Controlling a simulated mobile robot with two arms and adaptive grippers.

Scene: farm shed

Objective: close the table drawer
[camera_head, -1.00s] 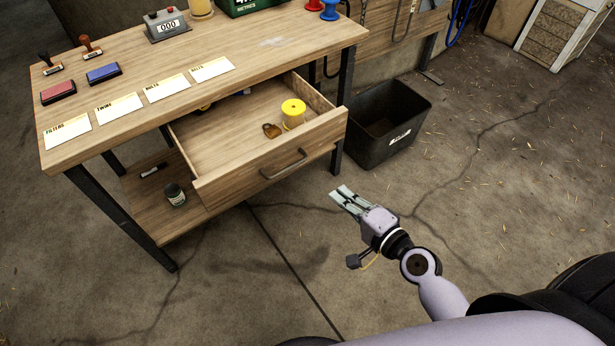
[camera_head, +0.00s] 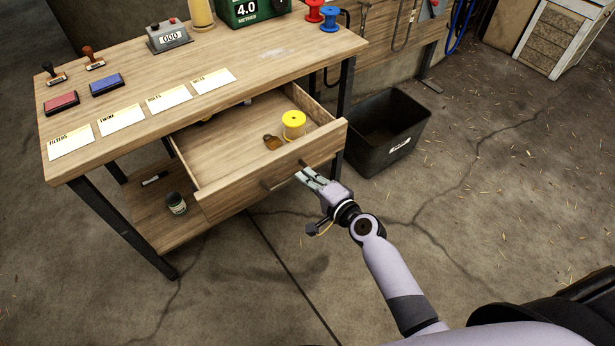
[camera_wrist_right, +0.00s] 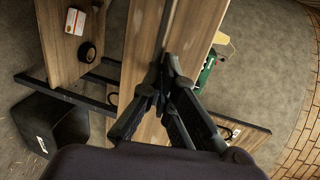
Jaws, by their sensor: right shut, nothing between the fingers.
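The wooden table drawer (camera_head: 230,199) is pulled open under the tabletop (camera_head: 225,90). A yellow-topped spool (camera_head: 293,124) and a brown padlock (camera_head: 272,142) lie inside it. My left gripper is not in view.
A black bin (camera_head: 385,133) stands on the floor right of the table. Labels, ink pads and a counter (camera_head: 168,36) are on the tabletop. The floor in front is clear.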

